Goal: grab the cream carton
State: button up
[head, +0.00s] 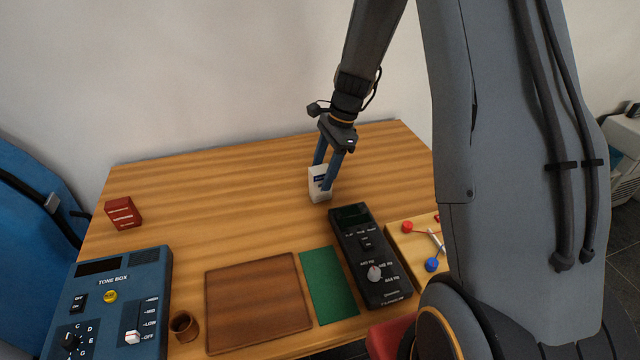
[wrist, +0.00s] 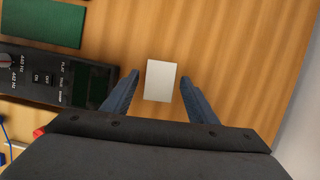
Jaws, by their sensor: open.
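My gripper (head: 329,183) is open and points down at the carton, with one blue finger on each side. In the wrist view the fingers (wrist: 160,83) are spread wider than the carton, with a gap on both sides. The fingers hide part of the carton in the head view.
The black tuner box (head: 368,250) stands close in front of the carton, beside a green mat (head: 328,284) and a brown board (head: 258,300). A red carton (head: 123,213) and a blue tone box (head: 110,310) are at left. The table's back middle is clear.

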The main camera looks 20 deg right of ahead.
aim_at(316, 188)
jog(key=shift+p+x, duration=1)
jog(key=shift+x, duration=1.85)
jog(key=shift+s+a, duration=0.1)
jog(key=c, duration=1.2)
